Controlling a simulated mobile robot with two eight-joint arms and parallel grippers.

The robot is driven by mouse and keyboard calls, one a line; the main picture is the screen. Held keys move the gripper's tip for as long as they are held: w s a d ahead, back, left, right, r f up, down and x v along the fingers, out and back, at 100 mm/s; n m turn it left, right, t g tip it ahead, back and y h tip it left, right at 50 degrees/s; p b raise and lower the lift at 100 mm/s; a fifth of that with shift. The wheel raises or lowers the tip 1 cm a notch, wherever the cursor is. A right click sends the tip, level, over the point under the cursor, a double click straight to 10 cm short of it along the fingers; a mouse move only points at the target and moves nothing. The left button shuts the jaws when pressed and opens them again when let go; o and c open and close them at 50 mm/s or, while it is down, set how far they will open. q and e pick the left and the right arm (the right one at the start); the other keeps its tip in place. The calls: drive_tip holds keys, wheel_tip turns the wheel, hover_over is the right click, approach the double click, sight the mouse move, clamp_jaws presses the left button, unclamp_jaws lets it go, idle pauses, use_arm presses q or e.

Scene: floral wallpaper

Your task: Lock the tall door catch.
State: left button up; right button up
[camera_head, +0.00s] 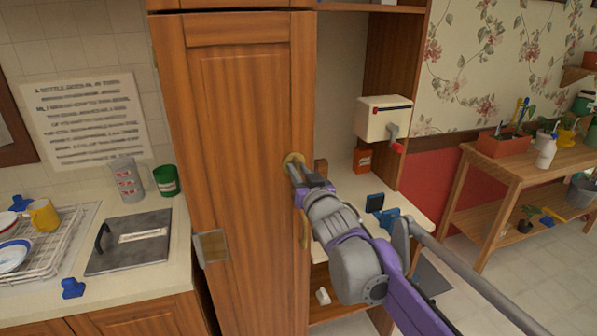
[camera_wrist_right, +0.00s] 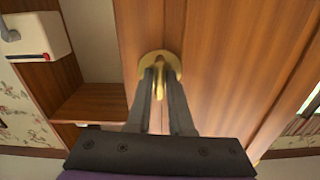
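The tall wooden cabinet door (camera_head: 248,130) stands closed or nearly so in the head view. Its brass catch (camera_head: 291,159) is a round plate near the door's right edge. In the right wrist view the catch (camera_wrist_right: 172,62) shows a narrow turn piece standing out from the plate. My right gripper (camera_head: 296,172) reaches it from the lower right. In the wrist view the fingers of the right gripper (camera_wrist_right: 160,80) lie close on both sides of the turn piece and appear shut on it. The fingers partly hide the catch. My left gripper is not in view.
A cream box with a red-tipped crank (camera_head: 384,120) hangs right of the door. A counter with a dish rack (camera_head: 45,255) and a dark lidded panel (camera_head: 130,241) lies left. A metal plate (camera_head: 211,246) sits at the door's left edge. A plant bench (camera_head: 500,170) stands far right.

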drive_tip(key=o, duration=0.3)
drive_tip(key=shift+o, duration=0.2)
drive_tip(key=v, duration=1.1)
drive_tip(key=shift+b, duration=0.45)
drive_tip(key=s+d+f+m+g+h+p, duration=0.3)
drive_tip(key=s+d+f+g+h, duration=0.3)
drive_tip(key=s+d+f, duration=0.75)
drive_tip(key=s+f+g+p, duration=0.2)
drive_tip(key=s+f+g, duration=0.3)
drive_tip(key=s+f, duration=0.8)
drive_tip(key=shift+s+d+f+g, duration=0.35)
drive_tip(key=shift+s+d+g, duration=0.05)
drive_tip(key=shift+s, duration=0.15)
